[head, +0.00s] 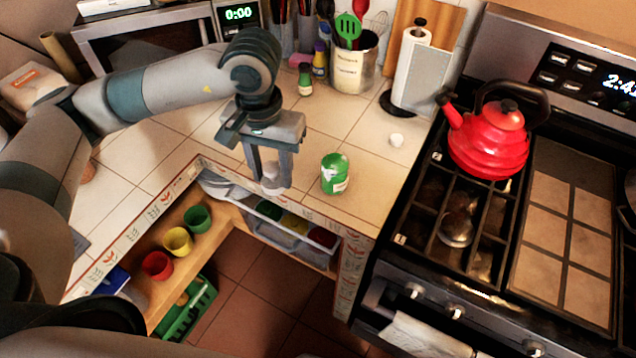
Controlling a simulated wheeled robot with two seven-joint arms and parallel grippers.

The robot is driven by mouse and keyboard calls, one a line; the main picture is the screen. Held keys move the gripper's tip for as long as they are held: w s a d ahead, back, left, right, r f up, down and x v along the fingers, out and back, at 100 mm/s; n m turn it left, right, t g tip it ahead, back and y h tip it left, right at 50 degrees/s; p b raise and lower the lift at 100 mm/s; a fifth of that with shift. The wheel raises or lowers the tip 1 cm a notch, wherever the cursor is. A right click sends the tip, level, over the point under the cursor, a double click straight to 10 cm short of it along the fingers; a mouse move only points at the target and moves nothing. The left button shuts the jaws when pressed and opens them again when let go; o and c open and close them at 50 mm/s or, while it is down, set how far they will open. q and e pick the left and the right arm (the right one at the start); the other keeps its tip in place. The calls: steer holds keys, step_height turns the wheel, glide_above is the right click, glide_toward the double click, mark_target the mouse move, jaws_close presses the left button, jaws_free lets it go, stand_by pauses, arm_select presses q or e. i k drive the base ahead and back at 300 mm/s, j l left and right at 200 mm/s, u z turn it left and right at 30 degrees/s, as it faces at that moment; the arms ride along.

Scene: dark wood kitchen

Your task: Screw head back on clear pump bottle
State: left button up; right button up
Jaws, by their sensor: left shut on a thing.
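My left gripper (270,182) points down over the front edge of the tiled counter. It is shut on a small pale, greyish thing (271,178) between its fingertips. This may be the clear pump bottle or a part of it; the fingers hide much of it and it is too small to tell. A small white rounded piece (396,140) lies on the counter to the right, near the stove. It could be the pump head, but I cannot tell for sure. My right gripper is not in view.
A green can (335,174) stands just right of the gripper. A paper towel holder (408,75), utensil crock (352,62) and small green-capped bottle (305,80) stand behind. A red kettle (488,140) sits on the stove. Below the counter are cups (178,241) and an open drawer (290,245).

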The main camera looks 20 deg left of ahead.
mark_target(335, 164)
steer(key=k+j+z, duration=0.2)
steer(key=k+j, duration=0.2)
steer(key=j, duration=0.2)
steer(key=k+j+z, duration=0.25)
steer(key=k+j, duration=0.2)
steer(key=j, duration=0.15)
